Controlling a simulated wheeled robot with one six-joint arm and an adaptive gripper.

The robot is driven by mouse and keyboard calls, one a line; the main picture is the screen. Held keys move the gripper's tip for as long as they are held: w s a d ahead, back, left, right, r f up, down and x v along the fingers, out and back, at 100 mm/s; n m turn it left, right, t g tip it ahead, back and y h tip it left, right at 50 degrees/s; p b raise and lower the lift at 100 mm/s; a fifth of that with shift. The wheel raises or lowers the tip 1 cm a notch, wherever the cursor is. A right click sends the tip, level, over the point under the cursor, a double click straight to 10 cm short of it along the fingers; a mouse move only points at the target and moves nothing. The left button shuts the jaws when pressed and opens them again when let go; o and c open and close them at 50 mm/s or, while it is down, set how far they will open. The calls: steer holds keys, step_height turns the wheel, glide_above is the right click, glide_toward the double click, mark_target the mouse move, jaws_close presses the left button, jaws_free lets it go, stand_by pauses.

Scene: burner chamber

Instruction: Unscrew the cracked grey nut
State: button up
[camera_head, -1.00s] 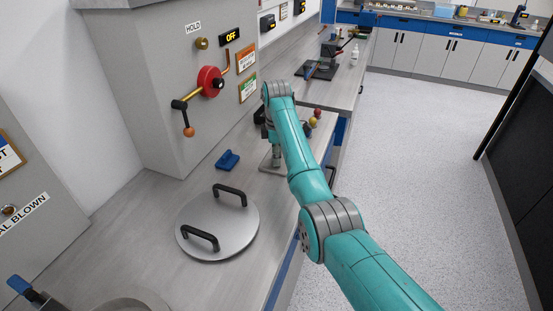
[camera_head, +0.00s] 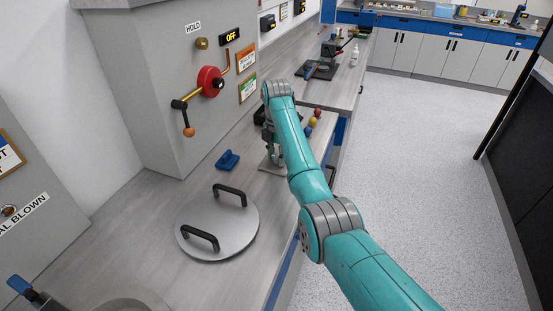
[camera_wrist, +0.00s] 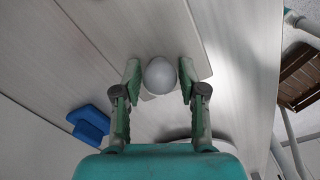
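A smooth grey rounded piece (camera_wrist: 160,76), which looks like the grey nut from above, sits between the fingers of my gripper (camera_wrist: 160,82) in the wrist view. No crack can be made out on it. The fingers stand on either side of it with narrow gaps, and the gripper looks open. In the head view my gripper (camera_head: 273,153) points down over a small plate (camera_head: 268,169) on the bench, and the nut cannot be told apart there.
A blue block (camera_head: 228,159) and a round steel lid (camera_head: 218,227) with two black handles lie left and nearer on the bench. Red and yellow knobs (camera_head: 315,118) stand just behind my arm. A panel with a red wheel (camera_head: 210,81) rises at the left.

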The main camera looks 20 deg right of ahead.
steer(key=shift+o, duration=0.7)
steer(key=shift+r, duration=1.25)
steer(key=m, duration=0.4)
steer(key=shift+m, duration=0.3)
steer(key=m, duration=0.7)
